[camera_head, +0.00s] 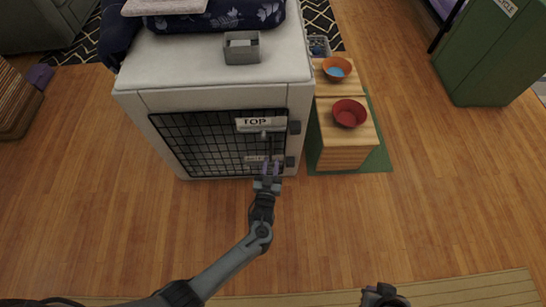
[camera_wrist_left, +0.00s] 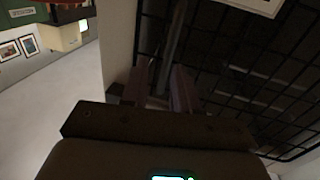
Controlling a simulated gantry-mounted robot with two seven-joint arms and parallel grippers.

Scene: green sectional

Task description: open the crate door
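The white crate (camera_head: 214,98) stands at the upper middle of the head view. Its black wire-grid door (camera_head: 205,140) faces me and looks closed, with a "TOP" label (camera_head: 252,123) near its upper right. A latch with a vertical rod (camera_head: 268,145) is on the door's right side. My left gripper (camera_head: 271,168) is at the door's lower right, just below the latch. In the left wrist view its two fingers (camera_wrist_left: 162,88) are apart, with a rod (camera_wrist_left: 173,40) extending from between them; contact is unclear. My right gripper (camera_head: 383,292) shows only partly at the bottom edge.
A wooden stand right of the crate holds a red bowl (camera_head: 349,113) and an orange bowl (camera_head: 337,68). A grey box-like item (camera_head: 242,47) and dark patterned fabric (camera_head: 230,14) lie on the crate. A green cabinet (camera_head: 490,50) stands upper right. Floor before the crate is clear.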

